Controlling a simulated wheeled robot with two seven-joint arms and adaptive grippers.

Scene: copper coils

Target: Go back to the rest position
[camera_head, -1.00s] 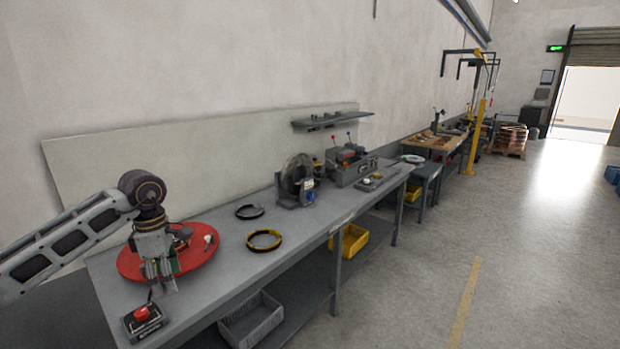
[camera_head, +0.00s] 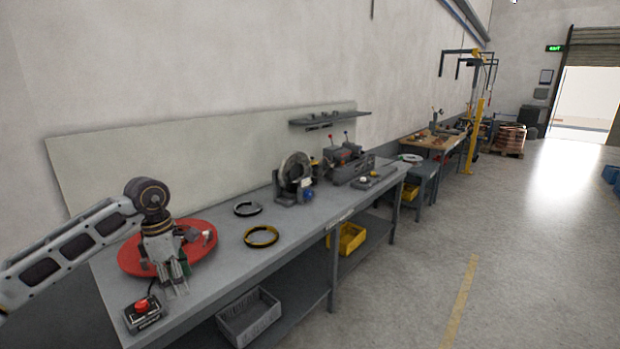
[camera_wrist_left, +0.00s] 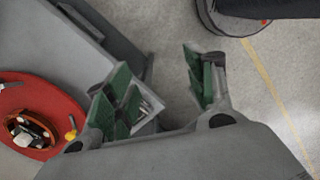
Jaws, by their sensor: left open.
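My left gripper (camera_head: 176,284) is in the head view, its arm coming in from the left. It hangs over the front edge of the grey workbench (camera_head: 220,270), in front of the red round plate (camera_head: 205,252). In the left wrist view its green-padded fingers (camera_wrist_left: 160,92) stand apart with nothing between them. The grey bench edge and the floor show beyond them. The red plate also shows at the left of that view (camera_wrist_left: 62,105), with a small dark-and-white device (camera_wrist_left: 30,132) on it. My right gripper is in neither view.
A red-button box (camera_head: 143,313) sits at the bench's near corner, close to the gripper. A black ring (camera_head: 248,209), a yellow-black ring (camera_head: 261,237) and a reel machine (camera_head: 294,180) stand further along. Grey (camera_head: 248,318) and yellow (camera_head: 349,239) bins are below.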

